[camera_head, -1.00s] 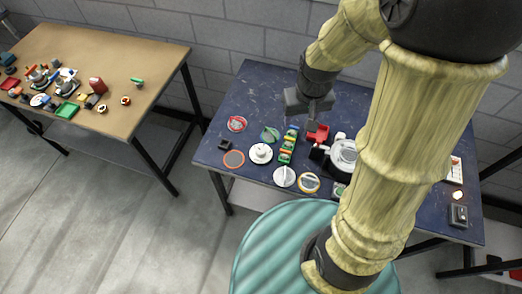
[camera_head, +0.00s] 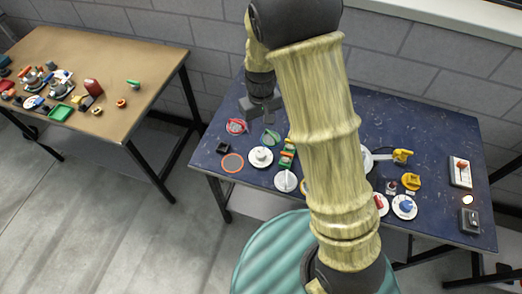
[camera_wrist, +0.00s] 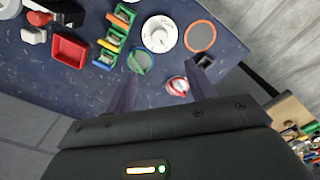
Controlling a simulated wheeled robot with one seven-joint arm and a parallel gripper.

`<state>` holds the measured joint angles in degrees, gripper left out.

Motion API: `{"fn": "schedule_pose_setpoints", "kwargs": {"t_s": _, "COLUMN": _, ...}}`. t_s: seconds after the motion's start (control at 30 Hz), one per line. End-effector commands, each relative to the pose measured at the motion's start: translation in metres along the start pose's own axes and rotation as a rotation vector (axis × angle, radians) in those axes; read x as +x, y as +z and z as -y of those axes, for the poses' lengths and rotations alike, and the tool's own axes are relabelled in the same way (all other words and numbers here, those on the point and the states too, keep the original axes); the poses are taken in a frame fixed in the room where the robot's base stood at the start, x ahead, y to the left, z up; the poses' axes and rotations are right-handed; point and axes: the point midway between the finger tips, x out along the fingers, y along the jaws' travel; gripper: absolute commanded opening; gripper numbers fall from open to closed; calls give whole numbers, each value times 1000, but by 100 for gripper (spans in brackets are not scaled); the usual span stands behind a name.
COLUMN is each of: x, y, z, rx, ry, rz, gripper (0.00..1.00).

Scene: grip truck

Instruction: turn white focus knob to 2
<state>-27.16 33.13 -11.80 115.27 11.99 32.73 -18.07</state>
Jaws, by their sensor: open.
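A round white dial knob (camera_head: 261,157) lies flat on the dark blue table, left of centre. It also shows near the top of the wrist view (camera_wrist: 159,34), with small marks around its rim that are too small to read. A second white knob (camera_head: 285,181) with a raised ridge sits nearer the front edge. I cannot tell from lettering which one is the focus knob. My gripper (camera_head: 262,106) hangs over the back left of the table, behind the first knob. In the wrist view its fingers (camera_wrist: 163,82) are apart and empty, and the knob lies beyond them.
A red ringed piece (camera_wrist: 177,86), a green ringed piece (camera_wrist: 141,60) and an orange-rimmed disc (camera_wrist: 200,36) surround the knob. My arm hides the table's middle. A blue-centred white dial (camera_head: 404,207) sits at right.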

Motion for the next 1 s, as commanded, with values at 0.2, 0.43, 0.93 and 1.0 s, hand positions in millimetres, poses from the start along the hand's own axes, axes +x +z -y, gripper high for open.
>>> {"fn": "schedule_pose_setpoints", "kwargs": {"t_s": 0.2, "x": 34, "y": 2, "z": -1, "rx": 2, "ry": 0, "rz": 5, "gripper": 55}}
{"fn": "schedule_pose_setpoints", "kwargs": {"t_s": 0.43, "x": 72, "y": 2, "z": -2, "rx": 3, "ry": 0, "rz": 5, "gripper": 55}}
{"fn": "schedule_pose_setpoints", "kwargs": {"t_s": 0.93, "x": 146, "y": 1, "z": -1, "rx": 2, "ry": 0, "rz": 3, "gripper": 55}}
{"fn": "schedule_pose_setpoints", "kwargs": {"t_s": 1.0, "x": 154, "y": 1, "z": -1, "rx": 2, "ry": 0, "rz": 2, "gripper": 55}}
